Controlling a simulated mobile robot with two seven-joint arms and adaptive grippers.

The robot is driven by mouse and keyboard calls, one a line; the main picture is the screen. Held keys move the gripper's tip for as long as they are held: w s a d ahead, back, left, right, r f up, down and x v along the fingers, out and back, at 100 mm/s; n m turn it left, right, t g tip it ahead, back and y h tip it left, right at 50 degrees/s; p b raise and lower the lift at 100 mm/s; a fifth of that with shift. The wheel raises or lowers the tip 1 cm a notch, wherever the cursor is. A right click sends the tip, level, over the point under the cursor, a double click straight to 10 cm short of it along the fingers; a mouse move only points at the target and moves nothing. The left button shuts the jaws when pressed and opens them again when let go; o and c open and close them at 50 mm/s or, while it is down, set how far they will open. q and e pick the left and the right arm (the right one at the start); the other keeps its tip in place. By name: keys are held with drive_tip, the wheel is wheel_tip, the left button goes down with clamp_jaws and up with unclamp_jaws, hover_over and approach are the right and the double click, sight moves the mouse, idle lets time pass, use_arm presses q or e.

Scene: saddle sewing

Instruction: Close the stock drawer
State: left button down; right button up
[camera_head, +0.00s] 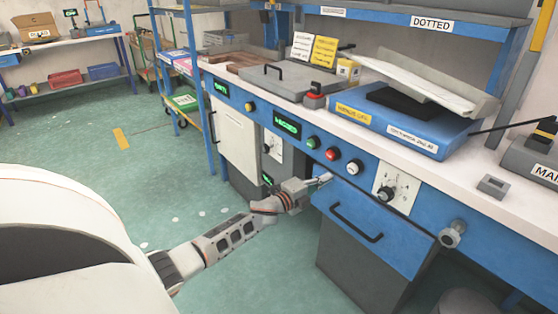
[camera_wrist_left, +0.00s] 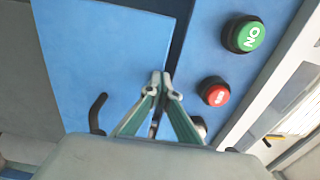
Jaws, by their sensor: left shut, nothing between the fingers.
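The stock drawer (camera_head: 395,244) has a blue front with a black bar handle (camera_head: 357,222), below the control panel of the workbench. Its front also fills the left of the left wrist view (camera_wrist_left: 105,62), with part of the black handle (camera_wrist_left: 97,113) at lower left. A dark gap runs between the drawer front and the panel; how far the drawer stands out is hard to tell. My left gripper (camera_head: 324,179) is shut and empty at the upper left part of the drawer front. Its fingertips (camera_wrist_left: 161,78) meet near that gap; contact cannot be told.
The panel above carries a green button (camera_head: 313,142), a red button (camera_head: 331,154), a white button and a black knob (camera_head: 387,194). A grey knob (camera_head: 452,234) sticks out right of the drawer. A white cabinet door (camera_head: 235,138) is to the left. The green floor at left is mostly clear.

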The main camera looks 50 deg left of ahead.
use_arm(q)
drive_tip(key=shift+w+r, duration=0.15)
drive_tip(key=shift+w, duration=0.3)
use_arm(e)
drive_tip(key=shift+w, duration=0.45)
use_arm(q)
drive_tip(key=shift+r, duration=0.1)
use_arm(e)
drive_tip(key=shift+s+f, duration=0.15)
drive_tip(key=shift+f, duration=0.05)
drive_tip(key=shift+d, duration=0.1)
use_arm(q)
drive_tip(key=s+a+p, duration=0.1)
drive_tip(key=s+p, duration=0.1)
drive_tip(key=s, duration=1.2)
drive_tip(key=shift+f, duration=0.25)
use_arm(e)
drive_tip(key=s+d, duration=0.1)
drive_tip(key=s+d+f, duration=0.1)
drive_tip(key=s+d, duration=0.1)
drive_tip(key=shift+s, duration=0.3)
use_arm(q)
drive_tip(key=shift+s, duration=0.1)
